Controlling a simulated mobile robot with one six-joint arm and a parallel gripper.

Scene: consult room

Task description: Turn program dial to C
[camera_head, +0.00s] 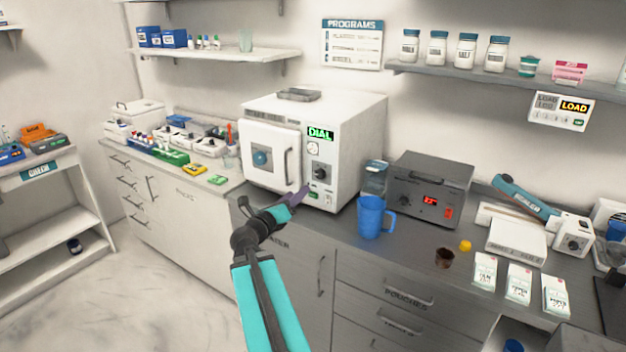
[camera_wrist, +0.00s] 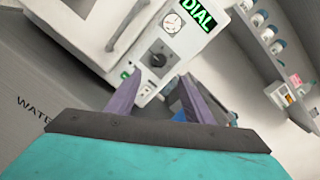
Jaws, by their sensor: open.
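The program dial (camera_head: 321,172) is a dark round knob on the right front panel of a white autoclave-like machine (camera_head: 358,140). A green lit "DIAL" display (camera_head: 320,134) and a round white gauge (camera_head: 313,149) sit above it. In the wrist view the dial (camera_wrist: 157,60) shows ahead of the fingers, on a dark square plate. Its letter marks are too small to read. My gripper (camera_head: 300,194) is open and empty, in front of the panel and a little below the dial. In the wrist view the two purple fingers of my gripper (camera_wrist: 158,92) are spread apart, not touching the dial.
The machine's closed door (camera_head: 270,155) with its handle is left of the panel. A blue jug (camera_head: 371,217) and a dark grey box with a red display (camera_head: 430,190) stand to the right on the counter. A "PROGRAMS" sign (camera_head: 352,44) hangs on the wall above.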

